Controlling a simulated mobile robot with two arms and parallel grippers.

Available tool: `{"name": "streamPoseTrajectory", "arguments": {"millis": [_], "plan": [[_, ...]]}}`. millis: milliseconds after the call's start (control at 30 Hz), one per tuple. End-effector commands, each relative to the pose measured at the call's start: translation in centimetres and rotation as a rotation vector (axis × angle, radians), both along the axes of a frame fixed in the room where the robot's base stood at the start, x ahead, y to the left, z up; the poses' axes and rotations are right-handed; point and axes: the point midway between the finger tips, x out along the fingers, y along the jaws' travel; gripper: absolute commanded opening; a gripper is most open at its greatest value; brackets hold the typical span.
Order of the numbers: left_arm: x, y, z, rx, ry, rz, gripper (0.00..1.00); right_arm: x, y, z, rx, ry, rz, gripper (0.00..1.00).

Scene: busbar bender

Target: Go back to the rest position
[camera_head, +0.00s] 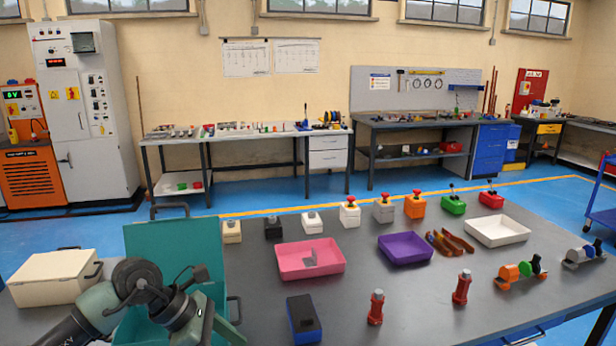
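My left arm (90,312) comes in from the lower left and is folded in front of an open teal box (165,238). Its wrist end (180,308) is at the box's front, and the finger opening cannot be made out. Nothing can be seen held there. My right arm and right gripper are not in view. The grey worktable (400,310) spreads out ahead.
A pink tray (292,272) with a grey piece, a purple tray (404,258) and a white tray (497,241) stand mid-table. A blue-black box (303,318) and red parts (461,287) are near the front. A cream case (56,289) stands left.

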Motion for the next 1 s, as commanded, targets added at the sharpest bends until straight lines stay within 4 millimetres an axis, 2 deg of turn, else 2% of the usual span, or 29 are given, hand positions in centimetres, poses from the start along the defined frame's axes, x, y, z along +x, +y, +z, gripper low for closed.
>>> {"name": "streamPoseTrajectory", "arguments": {"millis": [33,67,133,200,267,333,400,467,567,667,700,767,800,833,900,1000], "plan": [[-0.8,-2.9,0.3,-0.112,0.011,0.007,0.58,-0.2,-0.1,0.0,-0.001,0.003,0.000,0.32],[-1.2,-4.7,0.8,-0.193,0.019,0.018,0.58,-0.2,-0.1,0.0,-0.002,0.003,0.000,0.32],[-2.3,-9.2,2.9,-0.422,0.055,0.066,0.58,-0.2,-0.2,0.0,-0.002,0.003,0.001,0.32],[-3.0,-12.6,6.2,-0.683,0.119,0.150,0.58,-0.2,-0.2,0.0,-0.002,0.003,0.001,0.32],[-3.2,-14.1,9.3,-0.899,0.189,0.242,0.58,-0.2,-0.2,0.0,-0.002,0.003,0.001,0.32],[-2.8,-14.4,12.5,-1.140,0.291,0.374,0.58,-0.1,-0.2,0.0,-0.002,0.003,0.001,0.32],[-1.8,-13.0,14.8,-1.366,0.407,0.530,0.58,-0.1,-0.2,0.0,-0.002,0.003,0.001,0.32],[-0.7,-10.9,15.7,-1.545,0.517,0.685,0.58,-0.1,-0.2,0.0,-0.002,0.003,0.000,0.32],[1.1,-6.2,14.7,-1.806,0.714,0.983,0.58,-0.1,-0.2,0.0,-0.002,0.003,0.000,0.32],[1.8,-1.0,10.4,-2.010,0.920,1.330,0.58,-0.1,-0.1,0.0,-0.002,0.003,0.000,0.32],[1.5,1.0,8.0,-2.072,1.003,1.484,0.58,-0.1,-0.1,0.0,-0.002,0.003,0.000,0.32],[0.4,3.4,4.2,-2.138,1.111,1.707,0.58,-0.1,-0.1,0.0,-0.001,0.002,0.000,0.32],[-0.6,4.7,1.6,-2.164,1.179,1.856,0.58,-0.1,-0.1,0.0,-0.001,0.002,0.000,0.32],[-1.7,5.4,-0.3,2.125,-1.198,-1.921,0.58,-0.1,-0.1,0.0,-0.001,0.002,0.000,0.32],[-4.5,6.8,-4.6,1.865,-1.135,-1.909,0.58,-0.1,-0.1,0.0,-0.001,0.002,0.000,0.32],[-8.9,7.7,-9.3,1.569,-1.050,-1.885,0.58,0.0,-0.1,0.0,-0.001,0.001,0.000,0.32]]}}
